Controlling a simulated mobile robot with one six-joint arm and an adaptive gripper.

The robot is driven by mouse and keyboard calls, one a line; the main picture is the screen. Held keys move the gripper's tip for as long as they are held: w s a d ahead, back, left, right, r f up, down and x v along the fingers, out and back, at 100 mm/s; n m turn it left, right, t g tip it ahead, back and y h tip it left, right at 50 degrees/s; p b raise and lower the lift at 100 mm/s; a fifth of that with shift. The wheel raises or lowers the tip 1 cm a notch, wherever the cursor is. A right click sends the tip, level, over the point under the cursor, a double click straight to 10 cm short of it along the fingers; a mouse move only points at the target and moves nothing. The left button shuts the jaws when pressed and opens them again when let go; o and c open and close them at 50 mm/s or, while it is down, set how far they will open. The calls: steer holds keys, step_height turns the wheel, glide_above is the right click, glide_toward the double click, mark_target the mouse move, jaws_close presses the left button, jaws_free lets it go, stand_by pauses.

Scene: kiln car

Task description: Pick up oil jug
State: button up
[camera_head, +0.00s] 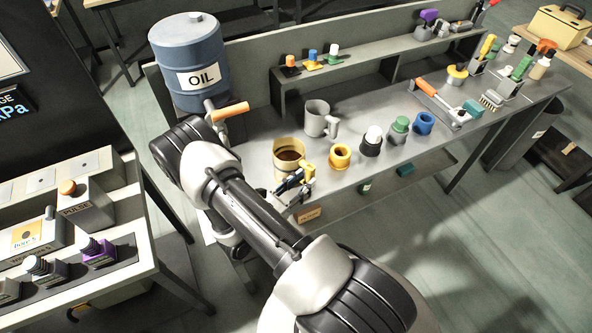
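A grey jug (317,121) with a side handle stands upright on the grey workbench, right of the blue drum marked OIL (190,72). My arm crosses the front of the bench.
An orange-handled tap (230,111) sticks out below the drum. Yellow (340,157), black-and-white, green and blue small pots stand in a row right of the cream pot. A raised shelf (350,65) runs behind the jug. A control bench (100,260) stands at left.

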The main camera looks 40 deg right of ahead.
mark_target(307, 179)
steer(key=d, duration=0.3)
steer(key=shift+w+d+f+b, duration=0.1)
steer(key=shift+w+d+b, duration=0.05)
steer(key=shift+d+b, duration=0.2)
jaws_close()
stand_by(0.7)
